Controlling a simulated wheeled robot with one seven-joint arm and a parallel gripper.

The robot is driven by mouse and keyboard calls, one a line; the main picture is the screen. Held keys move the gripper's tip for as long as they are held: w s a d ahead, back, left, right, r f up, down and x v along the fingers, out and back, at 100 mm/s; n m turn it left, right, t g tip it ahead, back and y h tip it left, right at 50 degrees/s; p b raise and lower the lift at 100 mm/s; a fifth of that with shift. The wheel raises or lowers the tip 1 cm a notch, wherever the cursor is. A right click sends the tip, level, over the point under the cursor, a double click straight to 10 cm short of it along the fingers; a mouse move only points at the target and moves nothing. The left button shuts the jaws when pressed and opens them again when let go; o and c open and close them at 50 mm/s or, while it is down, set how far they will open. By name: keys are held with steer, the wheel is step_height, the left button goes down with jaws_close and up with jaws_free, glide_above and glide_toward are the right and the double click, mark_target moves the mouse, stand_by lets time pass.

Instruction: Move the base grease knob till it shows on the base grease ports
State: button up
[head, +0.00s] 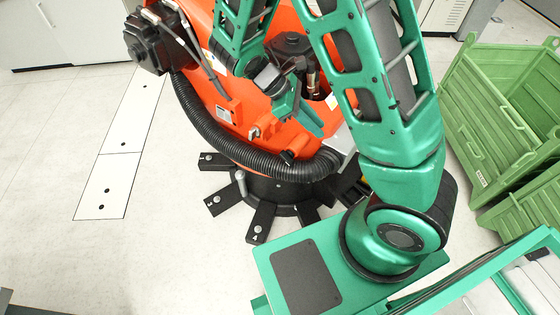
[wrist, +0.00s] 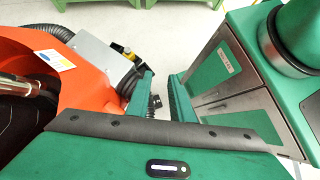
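My gripper (head: 306,122) is green and hangs in front of the big orange machine's base in the head view. In the wrist view its two green fingers (wrist: 163,92) stand apart, with pale floor showing between them. A small dark ribbed part (wrist: 155,103) shows beside the left finger; I cannot tell whether it touches it. In the head view a small orange fitting with a black end (head: 289,155) and another orange fitting (head: 262,127) stick out low on the machine. I cannot tell which part is the grease knob or where its ports are.
A thick black corrugated hose (head: 230,147) curves around the orange machine (head: 205,92). Black bolted feet (head: 262,222) spread from its base. Green crates (head: 500,110) stand at the right. Open pale floor (head: 150,255) lies at the left.

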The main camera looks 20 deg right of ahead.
steer(key=w+a+f+n+t+h, duration=0.2)
steer(key=a+f+n+t+h, duration=0.3)
steer(key=a+f+n, duration=0.5)
steer(key=n+t+h, duration=0.3)
steer(key=n+t, duration=0.6)
steer(key=n, duration=0.5)
glide_toward(283, 159)
steer(key=x, duration=0.9)
steer(key=shift+a, duration=0.1)
jaws_close()
